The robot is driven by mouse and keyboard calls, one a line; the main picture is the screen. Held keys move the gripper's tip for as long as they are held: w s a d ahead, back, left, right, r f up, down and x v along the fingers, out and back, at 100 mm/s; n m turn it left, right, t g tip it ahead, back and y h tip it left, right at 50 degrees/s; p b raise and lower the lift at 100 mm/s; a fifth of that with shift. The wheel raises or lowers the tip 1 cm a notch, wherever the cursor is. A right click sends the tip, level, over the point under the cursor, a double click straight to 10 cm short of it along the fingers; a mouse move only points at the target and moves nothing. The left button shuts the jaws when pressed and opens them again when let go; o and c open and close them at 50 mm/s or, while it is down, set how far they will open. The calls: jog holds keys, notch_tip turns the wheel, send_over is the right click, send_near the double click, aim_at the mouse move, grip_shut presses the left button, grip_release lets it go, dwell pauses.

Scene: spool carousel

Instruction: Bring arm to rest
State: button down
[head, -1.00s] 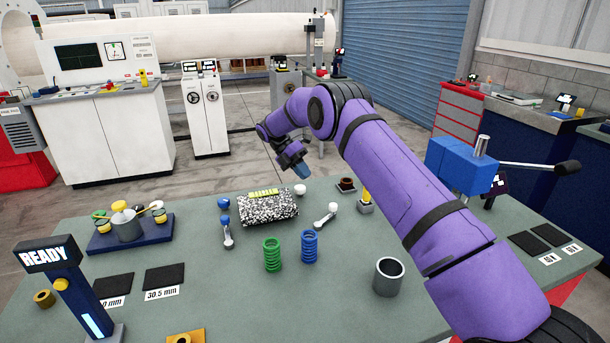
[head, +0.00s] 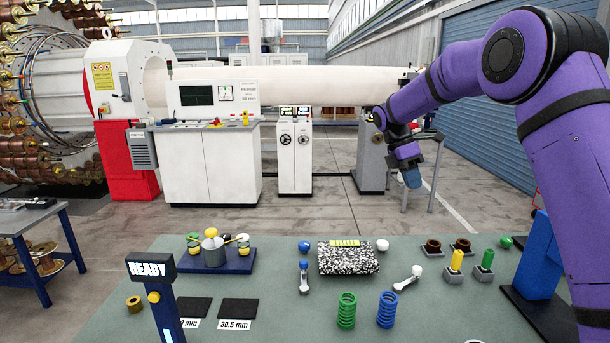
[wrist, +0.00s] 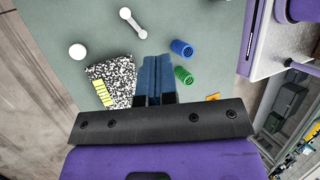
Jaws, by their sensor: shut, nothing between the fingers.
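My purple arm rises from the right side of the head view and bends out over the far side of the bench. My gripper (head: 411,178) hangs at its end, pointing down, above and behind the bench's far edge. In the wrist view my gripper (wrist: 156,62) shows its two blue fingers side by side, closed together with nothing held. The green bench top (head: 250,312) lies below, and the gripper is clear of everything on it.
A speckled block (head: 348,262) with a yellow strip, a green spring (head: 346,311), a blue spring (head: 387,310) and a white dumbbell-shaped piece (head: 408,278) are on the bench. A READY post (head: 162,300) stands front left. A blue press body (head: 540,260) stands at right. Air above the bench's middle is free.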

jog(key=s+d+r+m+t+y, duration=0.15)
jog(key=s+r+m, duration=0.25)
jog(key=s+r, duration=0.45)
jog(key=s+d+r+m+t+y, duration=0.1)
jog(key=s+r+m+t, duration=0.3)
jog(key=s, duration=0.8)
jog(key=s+f+m+t, duration=0.1)
jog(key=s+m, duration=0.4)
jog(key=s, duration=0.6)
jog(key=s+f+m+t+y, duration=0.1)
jog(key=s+m, duration=0.4)
jog(key=s, duration=0.6)
jog(key=shift+f+m+t, duration=0.4)
jog(key=shift+f+t, duration=0.4)
jog(key=shift+t, duration=0.15)
